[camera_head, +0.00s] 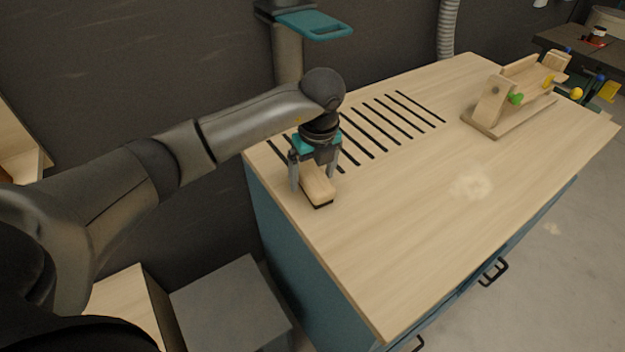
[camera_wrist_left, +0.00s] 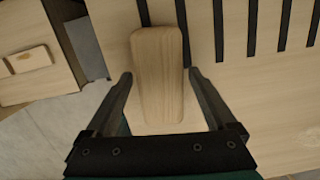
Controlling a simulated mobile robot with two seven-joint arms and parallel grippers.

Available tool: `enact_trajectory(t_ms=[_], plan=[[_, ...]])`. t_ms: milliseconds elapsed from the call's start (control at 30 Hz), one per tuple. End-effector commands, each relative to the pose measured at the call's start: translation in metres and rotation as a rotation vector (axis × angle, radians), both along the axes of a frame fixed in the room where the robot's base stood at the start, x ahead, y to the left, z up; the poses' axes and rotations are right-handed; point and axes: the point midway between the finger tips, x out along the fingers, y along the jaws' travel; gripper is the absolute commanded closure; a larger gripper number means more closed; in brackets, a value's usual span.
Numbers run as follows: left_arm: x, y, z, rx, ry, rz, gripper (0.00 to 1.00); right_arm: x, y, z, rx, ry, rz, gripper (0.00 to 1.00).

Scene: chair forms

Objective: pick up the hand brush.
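The hand brush (camera_head: 317,186) has a pale wooden back and a dark underside. It lies on the worktable near its left corner, beside the black slots. In the left wrist view the brush (camera_wrist_left: 158,75) lies between and beyond the two fingers, with a gap on each side. My left gripper (camera_head: 314,182) is open just above the brush, pointing down, with one finger on either side of it. In the left wrist view the gripper (camera_wrist_left: 160,76) also shows open and empty. My right gripper is not in view.
The worktable (camera_head: 420,200) has a wooden top with a row of black slots and blue sides. A wooden jig (camera_head: 495,105) with a green knob stands at its far right. A grey box (camera_head: 230,305) stands below left. The middle and front of the tabletop are clear.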

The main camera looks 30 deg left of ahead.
Motion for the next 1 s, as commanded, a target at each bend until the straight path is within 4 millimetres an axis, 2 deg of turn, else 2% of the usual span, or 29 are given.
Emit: enact_trajectory(t_ms=[67,733,1000], plan=[[0.0,0.0,0.0003,0.0,0.0,0.0,0.2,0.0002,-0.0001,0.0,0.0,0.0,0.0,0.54],[0.0001,0.0002,0.0005,0.001,-0.001,0.001,0.96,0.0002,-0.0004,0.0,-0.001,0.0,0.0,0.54],[0.0003,0.0003,0.002,0.0,-0.002,0.001,0.96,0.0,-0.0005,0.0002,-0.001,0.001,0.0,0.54]])
